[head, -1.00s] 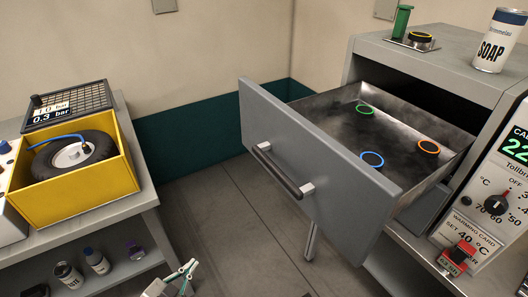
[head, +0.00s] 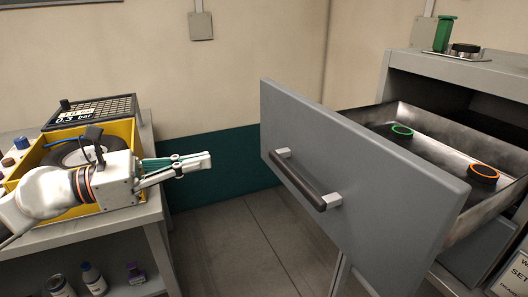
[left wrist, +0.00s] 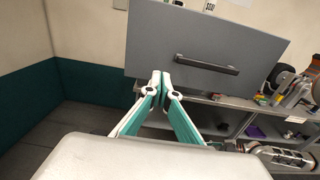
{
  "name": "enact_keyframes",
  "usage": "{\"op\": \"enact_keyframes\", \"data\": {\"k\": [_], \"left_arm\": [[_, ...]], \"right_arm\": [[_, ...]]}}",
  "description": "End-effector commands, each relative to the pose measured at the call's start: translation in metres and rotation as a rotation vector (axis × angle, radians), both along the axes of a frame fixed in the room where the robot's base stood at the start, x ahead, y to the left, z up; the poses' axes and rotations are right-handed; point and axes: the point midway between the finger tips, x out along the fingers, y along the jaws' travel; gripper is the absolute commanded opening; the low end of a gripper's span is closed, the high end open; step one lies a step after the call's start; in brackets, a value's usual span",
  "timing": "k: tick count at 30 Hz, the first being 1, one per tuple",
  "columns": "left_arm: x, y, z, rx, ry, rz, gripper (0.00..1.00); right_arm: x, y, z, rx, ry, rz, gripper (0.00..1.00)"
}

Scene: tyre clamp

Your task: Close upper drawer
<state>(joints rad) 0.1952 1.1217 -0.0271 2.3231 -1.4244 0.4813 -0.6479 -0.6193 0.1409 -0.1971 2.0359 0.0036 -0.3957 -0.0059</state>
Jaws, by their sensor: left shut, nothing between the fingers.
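The upper drawer (head: 360,170) is pulled far out of the grey cabinet at the right of the head view. Its grey front has a dark bar handle (head: 305,180). Inside are a green-ringed dark piece (head: 401,131) and an orange-ringed one (head: 483,172). My left gripper (head: 208,160) is shut and empty, left of the drawer front and apart from it. In the left wrist view the shut fingertips (left wrist: 161,75) show in front of the drawer front (left wrist: 200,40) and its handle (left wrist: 207,64). My right gripper cannot be made out in the head view.
A yellow box (head: 120,135) with a tyre (head: 75,155) stands on the left bench, behind my left arm. A green item (head: 444,34) stands on the cabinet top (head: 460,68). Floor between bench and drawer (head: 240,240) is clear.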

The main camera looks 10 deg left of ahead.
Motion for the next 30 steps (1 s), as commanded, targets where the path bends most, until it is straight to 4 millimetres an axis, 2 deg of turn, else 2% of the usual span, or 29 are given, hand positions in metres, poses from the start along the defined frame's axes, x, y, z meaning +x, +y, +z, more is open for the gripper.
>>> {"op": "enact_keyframes", "data": {"k": [6,11,19,24,30], "left_arm": [[0.01,-0.012,0.007,-0.006,-0.007,0.002,0.0],[0.021,-0.029,0.008,-0.009,-0.006,0.001,0.0],[0.048,-0.067,0.008,-0.011,-0.003,-0.001,0.0],[0.065,-0.091,0.005,-0.01,0.0,-0.001,0.0],[0.078,-0.107,0.003,-0.009,0.002,0.001,0.0]], "right_arm": [[0.002,0.002,0.011,0.009,-0.008,0.0,0.4],[-0.003,0.004,0.012,0.015,0.006,-0.001,0.4],[-0.012,0.008,0.018,0.032,0.023,-0.002,0.4],[-0.011,0.009,0.024,0.041,0.02,-0.005,0.4],[-0.011,0.009,0.025,0.043,0.022,-0.006,0.4]]}}
